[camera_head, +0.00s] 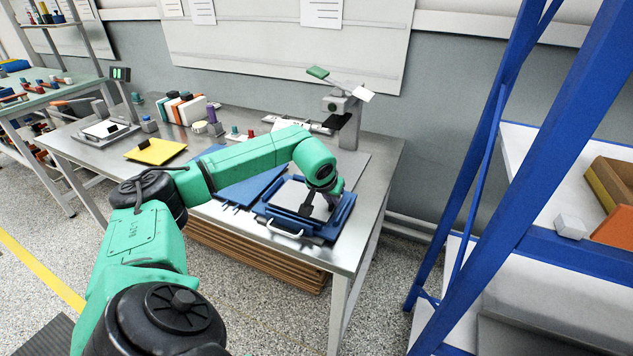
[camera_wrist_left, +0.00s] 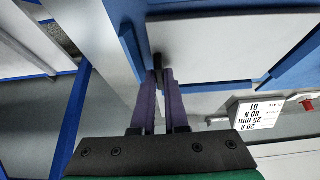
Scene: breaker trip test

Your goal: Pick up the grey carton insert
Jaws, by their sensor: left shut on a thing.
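The grey carton insert (camera_head: 289,194) is a flat pale plate within the blue frame (camera_head: 272,213) at the right end of the bench. It also shows in the left wrist view (camera_wrist_left: 215,45), with blue frame parts on both sides. My left gripper (camera_head: 327,203) is over the insert's right part. In the left wrist view its purple fingers (camera_wrist_left: 159,80) are shut on a small black tab (camera_wrist_left: 157,60) at the insert's edge. I cannot tell whether the insert is clear of the frame. My right gripper is not in view.
A grey test stand (camera_head: 347,120) with a lever stands behind the frame. A yellow plate (camera_head: 155,151) and a white plate (camera_head: 98,133) lie farther left on the bench (camera_head: 235,118). A blue-post shelf (camera_head: 497,150) stands at the right. A label card (camera_wrist_left: 257,112) is near the gripper.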

